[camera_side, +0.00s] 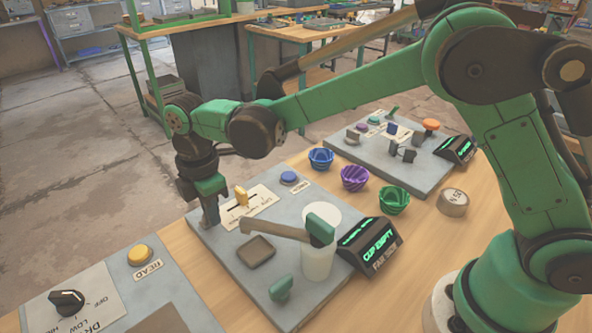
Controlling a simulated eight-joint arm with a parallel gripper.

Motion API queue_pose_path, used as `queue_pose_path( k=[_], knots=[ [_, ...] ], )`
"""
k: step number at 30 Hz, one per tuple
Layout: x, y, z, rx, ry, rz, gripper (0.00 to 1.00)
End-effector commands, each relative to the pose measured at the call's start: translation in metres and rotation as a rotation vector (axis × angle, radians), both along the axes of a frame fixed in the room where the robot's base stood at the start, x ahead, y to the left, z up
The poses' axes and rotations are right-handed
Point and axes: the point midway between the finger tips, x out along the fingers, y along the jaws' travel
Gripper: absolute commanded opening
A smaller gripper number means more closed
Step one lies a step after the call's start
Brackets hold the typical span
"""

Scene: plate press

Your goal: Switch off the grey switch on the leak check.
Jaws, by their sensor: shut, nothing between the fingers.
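I cannot read "leak check" on any panel. The far grey panel (420,185) carries several small controls, including a grey upright piece (353,135) at its left and another grey piece (409,153) near its front. Either may be the grey switch; its on or off position is too small to tell. My gripper is well away from both.
A dark knob (67,302) is front left.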

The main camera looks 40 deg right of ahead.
Motion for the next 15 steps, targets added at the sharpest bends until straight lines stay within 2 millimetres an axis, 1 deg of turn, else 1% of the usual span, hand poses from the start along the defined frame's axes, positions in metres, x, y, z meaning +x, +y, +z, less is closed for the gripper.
queue_pose_path(
  k=[5,15],
  knots=[
    [0.001,0.000,0.000,0.000,0.000,0.000,0.00],
    [0.012,0.000,0.000,0.000,0.000,-0.001,0.00]
  ],
)
